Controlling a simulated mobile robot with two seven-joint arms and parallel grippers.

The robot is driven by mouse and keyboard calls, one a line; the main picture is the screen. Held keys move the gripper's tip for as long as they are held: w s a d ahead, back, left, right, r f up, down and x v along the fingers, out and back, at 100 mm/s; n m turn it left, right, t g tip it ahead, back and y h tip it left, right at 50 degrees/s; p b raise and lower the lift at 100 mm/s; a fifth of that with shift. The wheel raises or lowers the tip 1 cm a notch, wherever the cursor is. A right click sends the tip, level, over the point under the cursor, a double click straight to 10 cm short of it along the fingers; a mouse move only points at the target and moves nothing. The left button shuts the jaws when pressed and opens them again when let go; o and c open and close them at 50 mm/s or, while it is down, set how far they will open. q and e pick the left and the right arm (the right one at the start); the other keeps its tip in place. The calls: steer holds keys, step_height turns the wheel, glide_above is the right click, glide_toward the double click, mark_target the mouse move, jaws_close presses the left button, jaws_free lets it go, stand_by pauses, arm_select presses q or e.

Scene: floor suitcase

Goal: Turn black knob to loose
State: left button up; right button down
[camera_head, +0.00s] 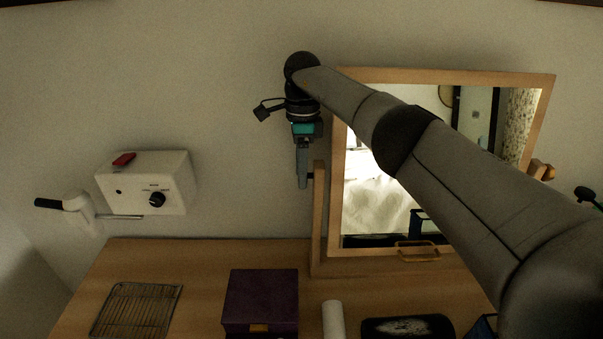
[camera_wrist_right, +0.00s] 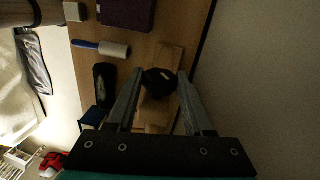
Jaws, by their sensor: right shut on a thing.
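The wood-framed mirror (camera_head: 440,250) stands on the dresser, held by a wooden post (camera_head: 318,225) on its left side. In the right wrist view a black round knob (camera_wrist_right: 158,82) sits between my fingertips, beside pale wooden parts. My right gripper (camera_head: 303,183) points down next to the post; in the right wrist view its fingers (camera_wrist_right: 157,88) are shut on the black knob, one on each side. In the head view the gripper hides this knob. A second black knob (camera_head: 157,199) is on the white wall box (camera_head: 174,172), whose labels are too small to read. My left gripper is not in view.
On the dresser (camera_head: 200,257) are a wire rack (camera_head: 137,310), a purple box (camera_head: 261,300), a lint roller (camera_head: 333,318) and a black dish (camera_head: 408,327). My right arm crosses in front of the mirror. The wall is close behind the gripper.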

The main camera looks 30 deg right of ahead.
steer(key=shift+f+g+b, duration=0.15)
steer(key=shift+g+b, duration=0.15)
stand_by(0.4)
steer(key=shift+c, duration=1.5)
jaws_free()
step_height(320, 180, up, 9)
steer(key=shift+w+r, duration=0.1)
step_height(320, 180, up, 11)
steer(key=p, duration=0.8)
